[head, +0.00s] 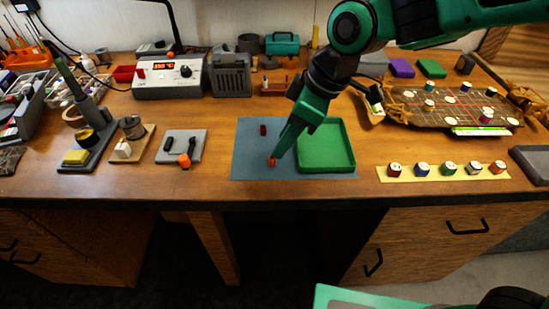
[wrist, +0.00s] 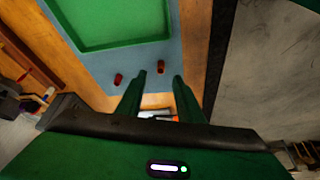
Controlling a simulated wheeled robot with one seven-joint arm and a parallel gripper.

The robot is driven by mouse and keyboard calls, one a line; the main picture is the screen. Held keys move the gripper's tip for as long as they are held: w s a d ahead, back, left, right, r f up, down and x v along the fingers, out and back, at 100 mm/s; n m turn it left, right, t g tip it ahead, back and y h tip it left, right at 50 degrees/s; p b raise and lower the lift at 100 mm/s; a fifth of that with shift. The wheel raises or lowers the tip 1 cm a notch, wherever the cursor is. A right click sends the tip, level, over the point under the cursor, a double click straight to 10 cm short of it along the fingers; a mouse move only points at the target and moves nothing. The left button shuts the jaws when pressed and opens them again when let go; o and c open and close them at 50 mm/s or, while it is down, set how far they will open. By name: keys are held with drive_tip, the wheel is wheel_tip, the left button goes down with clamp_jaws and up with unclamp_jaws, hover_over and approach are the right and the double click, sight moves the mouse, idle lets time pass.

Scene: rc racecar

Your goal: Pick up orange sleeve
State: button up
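The orange sleeve (head: 272,160) is a small piece on the grey-blue mat, near its front edge. My gripper (head: 278,152) points down at it from the upper right in the head view, its tip overlapping or just behind the sleeve. In the wrist view my gripper (wrist: 160,75) is open. The sleeve there looks reddish (wrist: 161,67) and lies just beyond the fingertips, in line with the gap. I cannot tell how high the tips are above the mat. A dark red piece (head: 263,129) lies farther back; it also shows in the wrist view (wrist: 118,79).
A green tray (head: 326,167) sits on the mat (head: 245,145), right of the sleeve. A grey stand (head: 171,147) with an orange part is to the left. A yellow strip (head: 432,175) with several coloured pieces is at the right. The table's front edge is close to the mat.

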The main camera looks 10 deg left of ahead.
sight(276, 165)
drive_tip(key=shift+x, duration=3)
clamp_jaws()
